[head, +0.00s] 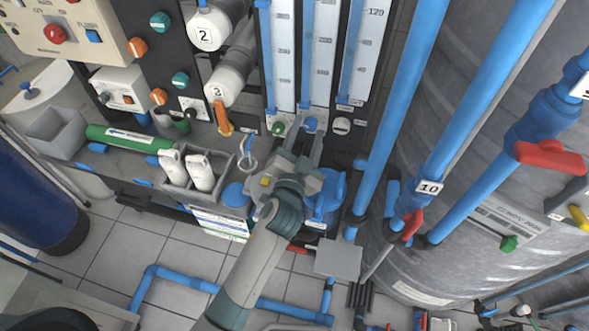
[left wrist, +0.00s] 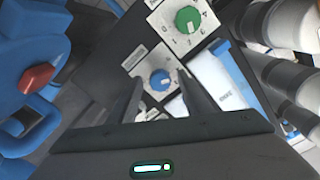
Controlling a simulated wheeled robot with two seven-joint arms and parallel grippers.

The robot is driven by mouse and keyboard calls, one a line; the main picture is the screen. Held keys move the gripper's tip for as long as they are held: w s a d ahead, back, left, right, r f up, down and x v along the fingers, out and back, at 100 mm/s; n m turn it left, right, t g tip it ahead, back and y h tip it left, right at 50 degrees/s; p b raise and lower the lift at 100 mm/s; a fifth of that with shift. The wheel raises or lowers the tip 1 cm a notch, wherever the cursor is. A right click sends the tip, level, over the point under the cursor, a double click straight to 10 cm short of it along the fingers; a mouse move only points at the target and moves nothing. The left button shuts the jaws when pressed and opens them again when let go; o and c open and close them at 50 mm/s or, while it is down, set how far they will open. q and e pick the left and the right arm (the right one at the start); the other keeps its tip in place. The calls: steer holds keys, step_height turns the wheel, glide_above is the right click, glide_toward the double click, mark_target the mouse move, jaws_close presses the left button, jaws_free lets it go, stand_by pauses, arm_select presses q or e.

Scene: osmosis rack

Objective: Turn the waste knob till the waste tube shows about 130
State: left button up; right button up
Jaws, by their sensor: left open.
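Three upright flow tubes with printed scales, the left one (head: 283,50), the middle one (head: 318,55) and the right one (head: 366,50), stand on a dark panel. Below them sit a green knob (head: 279,128), a blue knob (head: 311,124) and a pale knob (head: 342,125). The small labels are too blurred to tell which is waste, and I cannot read any tube's level. My left gripper (head: 303,138) is open in front of the blue knob. In the left wrist view the blue knob (left wrist: 160,80) shows between the fingertips (left wrist: 160,77); contact cannot be told. The green knob (left wrist: 188,20) is beyond.
Blue vertical pipes (head: 405,85) with a red-handled valve stand close on the right, before a large grey tank (head: 500,130). White bottles (head: 200,172) in a grey tray and an orange lever (head: 222,117) are to the left. Blue pipes cross the tiled floor.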

arm_select(q)
steer(key=s+a+b, duration=0.3)
steer(key=s+b, duration=0.1)
steer(key=s, duration=1.2)
steer(key=shift+a, duration=0.1)
